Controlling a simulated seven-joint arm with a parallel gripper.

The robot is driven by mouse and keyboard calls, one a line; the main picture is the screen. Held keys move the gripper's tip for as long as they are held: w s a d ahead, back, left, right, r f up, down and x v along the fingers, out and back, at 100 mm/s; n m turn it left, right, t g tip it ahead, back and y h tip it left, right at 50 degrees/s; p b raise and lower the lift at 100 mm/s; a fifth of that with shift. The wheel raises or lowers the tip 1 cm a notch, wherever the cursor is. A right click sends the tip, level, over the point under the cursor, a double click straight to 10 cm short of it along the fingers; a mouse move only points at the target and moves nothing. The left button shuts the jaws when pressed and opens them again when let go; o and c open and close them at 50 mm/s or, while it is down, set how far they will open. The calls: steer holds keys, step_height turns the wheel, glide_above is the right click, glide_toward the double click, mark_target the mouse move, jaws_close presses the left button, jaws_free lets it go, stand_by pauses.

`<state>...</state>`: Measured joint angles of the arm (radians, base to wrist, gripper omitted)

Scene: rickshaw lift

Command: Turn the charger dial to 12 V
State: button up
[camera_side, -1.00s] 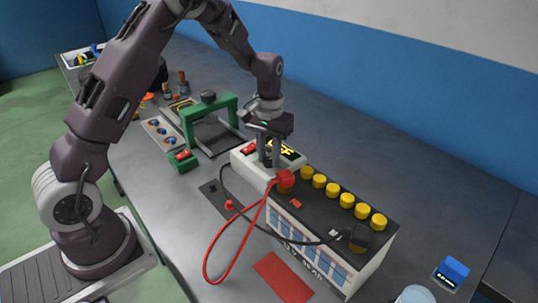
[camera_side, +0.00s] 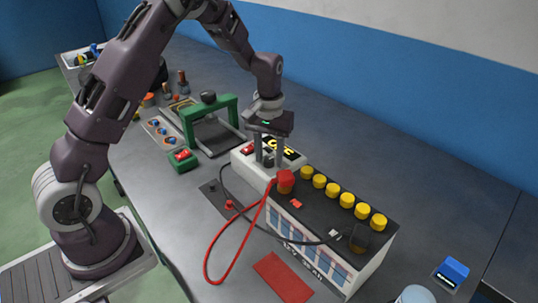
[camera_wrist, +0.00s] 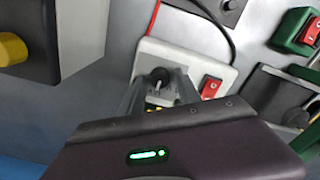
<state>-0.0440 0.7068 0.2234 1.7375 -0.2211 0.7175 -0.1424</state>
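The charger (camera_side: 252,170) is a white box with a red switch, a yellow-lettered display and a black dial (camera_wrist: 160,77). In the side view the dial (camera_side: 268,161) is a small dark knob below the display. My gripper (camera_wrist: 160,88) is over the charger, its two fingers apart, one to each side of the dial in the wrist view. A gap shows between fingers and knob, so it is open and empty. The dial carries a pale pointer mark; its number scale is too small to read. The display is partly hidden behind the fingers in the side view.
A battery (camera_side: 330,205) with yellow caps adjoins the charger. A red clamp (camera_side: 285,178) and a black clamp (camera_side: 360,238) sit on its top, with cables looping in front. A green frame (camera_side: 228,104) and a green-based red switch (camera_side: 183,158) stand left.

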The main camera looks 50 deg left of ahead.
mark_target(269, 159)
steer(key=shift+o, duration=0.2)
steer(key=shift+r, duration=0.1)
step_height(269, 159, up, 7)
steer(key=shift+f, duration=0.15)
steer(key=shift+s+d+r, duration=0.1)
steer(key=shift+s+r, duration=0.05)
steer(key=shift+r, duration=0.25)
steer(key=s+d+r+m+t, duration=0.1)
steer(key=s+d+r+t, duration=0.15)
steer(key=s+r, duration=0.45)
steer(key=s+d+r+m+t, duration=0.1)
steer(key=s+d+r+m, duration=0.1)
steer(key=s, duration=0.8)
steer(key=s+d+r+m+t, duration=0.2)
steer(key=s+d+r+m, duration=0.1)
steer(key=s, duration=0.7)
steer(key=shift+s+d+r, duration=0.2)
steer(key=shift+s+r, duration=0.05)
steer(key=shift+s, duration=0.1)
